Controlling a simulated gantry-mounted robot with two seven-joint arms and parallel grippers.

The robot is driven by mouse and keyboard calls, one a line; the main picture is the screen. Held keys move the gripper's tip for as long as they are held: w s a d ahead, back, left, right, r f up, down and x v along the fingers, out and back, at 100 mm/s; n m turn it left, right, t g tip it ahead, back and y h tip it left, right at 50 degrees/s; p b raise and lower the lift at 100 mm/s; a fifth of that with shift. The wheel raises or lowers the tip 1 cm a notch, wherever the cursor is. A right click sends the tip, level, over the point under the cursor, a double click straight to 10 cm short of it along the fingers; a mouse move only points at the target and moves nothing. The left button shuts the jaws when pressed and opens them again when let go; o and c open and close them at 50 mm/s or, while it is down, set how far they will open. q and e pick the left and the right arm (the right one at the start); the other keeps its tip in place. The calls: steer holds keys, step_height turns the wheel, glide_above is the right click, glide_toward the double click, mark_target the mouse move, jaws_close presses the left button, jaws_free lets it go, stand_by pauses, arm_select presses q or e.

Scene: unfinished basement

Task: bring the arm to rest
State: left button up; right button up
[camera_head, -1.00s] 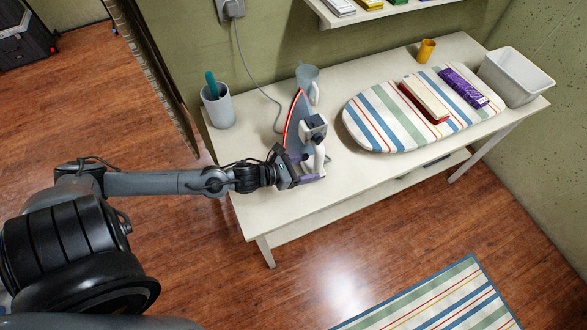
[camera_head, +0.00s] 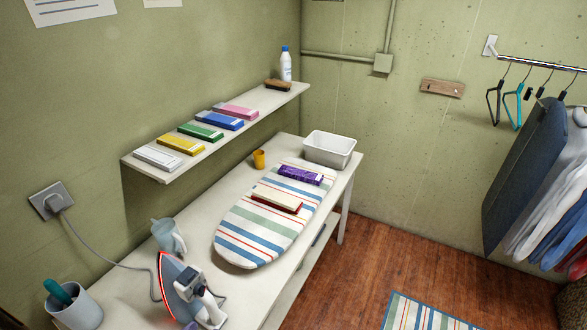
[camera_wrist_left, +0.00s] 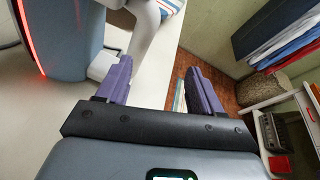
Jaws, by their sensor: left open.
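My left gripper (camera_wrist_left: 160,88) shows in the wrist view with its two purple fingers spread apart. The iron (camera_head: 176,285) stands upright on its heel near the front left of the white table (camera_head: 283,290), with a red glow along the soleplate edge. In the wrist view the iron's body (camera_wrist_left: 62,38) is to the left and its white handle (camera_wrist_left: 152,45) is just beyond the left finger. I cannot tell whether finger and handle touch. In the head view only a bit of purple shows by the iron's base. My right gripper is in neither view.
A white bin (camera_head: 330,148) is at the far end. A shelf (camera_head: 150,174) overhangs the table's back.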

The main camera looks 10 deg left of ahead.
arm_select(q)
steer(key=s+d+r+n+g+y+p, duration=0.15)
steer(key=d+n, duration=0.25)
steer(key=n, duration=0.5)
steer(key=s+d+r+n+g+y+p, duration=0.1)
steer(key=s+d+r+n+g+p, duration=0.15)
steer(key=n, duration=0.65)
steer(key=s+d+f+n+g, duration=0.1)
steer(key=s+n+g, duration=0.5)
steer(key=n, duration=0.8)
steer(key=shift+s+d+f+n+g+b, duration=0.35)
steer(key=shift+s+f, duration=0.45)
steer(key=shift+s, duration=0.8)
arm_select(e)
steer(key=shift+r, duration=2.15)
